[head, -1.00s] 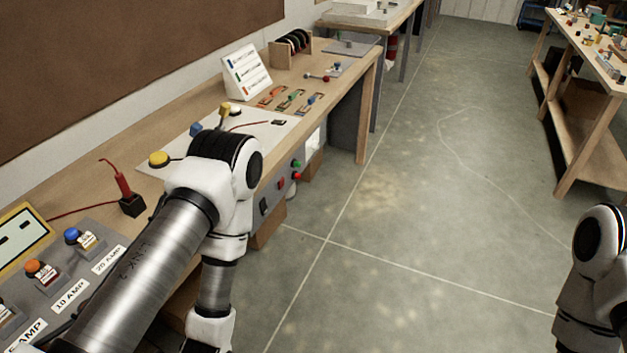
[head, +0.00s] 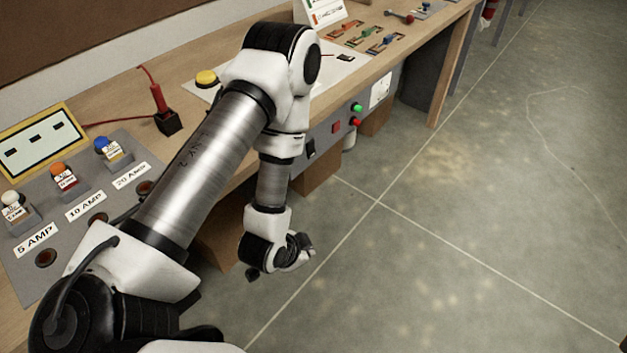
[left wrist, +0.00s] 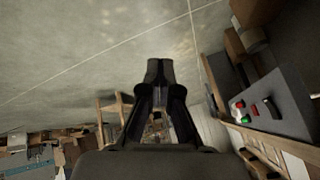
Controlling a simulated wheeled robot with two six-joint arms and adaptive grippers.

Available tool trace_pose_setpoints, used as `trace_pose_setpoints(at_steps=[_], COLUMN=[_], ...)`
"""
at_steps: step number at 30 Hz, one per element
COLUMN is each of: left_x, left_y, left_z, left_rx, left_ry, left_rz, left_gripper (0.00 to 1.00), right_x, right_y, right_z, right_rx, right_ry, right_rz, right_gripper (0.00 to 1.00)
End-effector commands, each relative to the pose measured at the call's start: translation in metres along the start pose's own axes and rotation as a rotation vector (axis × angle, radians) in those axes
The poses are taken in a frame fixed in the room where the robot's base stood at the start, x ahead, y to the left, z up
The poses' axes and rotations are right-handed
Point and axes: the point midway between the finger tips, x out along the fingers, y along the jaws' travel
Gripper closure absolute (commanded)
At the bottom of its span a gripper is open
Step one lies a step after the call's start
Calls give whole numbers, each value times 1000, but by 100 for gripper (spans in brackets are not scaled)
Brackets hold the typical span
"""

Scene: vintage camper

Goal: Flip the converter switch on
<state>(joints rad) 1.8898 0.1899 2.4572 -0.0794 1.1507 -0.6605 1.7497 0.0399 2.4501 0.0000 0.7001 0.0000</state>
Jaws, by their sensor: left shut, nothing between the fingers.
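No label in view names the converter switch. A grey panel on the bench front (head: 325,128) carries a black rocker switch (head: 310,149), a red square switch (head: 336,127), a green button (head: 357,107) and a red button (head: 356,122). My left forearm passes close in front of part of this panel. My left gripper (head: 300,252) hangs low over the floor, in front of the bench and below the panel, apart from it. In the left wrist view its fingers (left wrist: 158,72) are closed together and empty, with the panel (left wrist: 262,82) to the right. My right gripper is out of view.
A wooden bench (head: 205,80) runs along the wall. On it are a fuse board (head: 65,225), a yellow button (head: 206,77) and a red probe in a black block (head: 167,122). A box (head: 318,172) stands under the bench. The floor to the right is clear.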

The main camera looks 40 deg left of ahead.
Motion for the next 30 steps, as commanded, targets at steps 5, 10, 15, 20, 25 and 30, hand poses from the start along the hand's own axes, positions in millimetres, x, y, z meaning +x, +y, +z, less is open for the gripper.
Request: trace_pose_setpoints(at_steps=[5, 10, 15, 20, 25, 30], left_x=[57, 33, 17, 16, 20, 35], left_y=[-68, -113, -124, -124, -128, -142], left_z=[-41, -64, -72, -72, -76, -92], left_rx=[482, 738, 795, 795, 796, 796], left_ry=[351, 407, 399, 398, 399, 400], left_rz=[-446, -823, -917, -913, -914, -915], left_gripper=[100, 100, 100, 100, 100, 100], right_x=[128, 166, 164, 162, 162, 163], right_y=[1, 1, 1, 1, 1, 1], right_z=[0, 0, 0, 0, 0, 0], right_rx=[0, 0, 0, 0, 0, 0], right_ry=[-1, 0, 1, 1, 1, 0], right_rz=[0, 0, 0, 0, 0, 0], right_gripper=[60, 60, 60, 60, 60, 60])
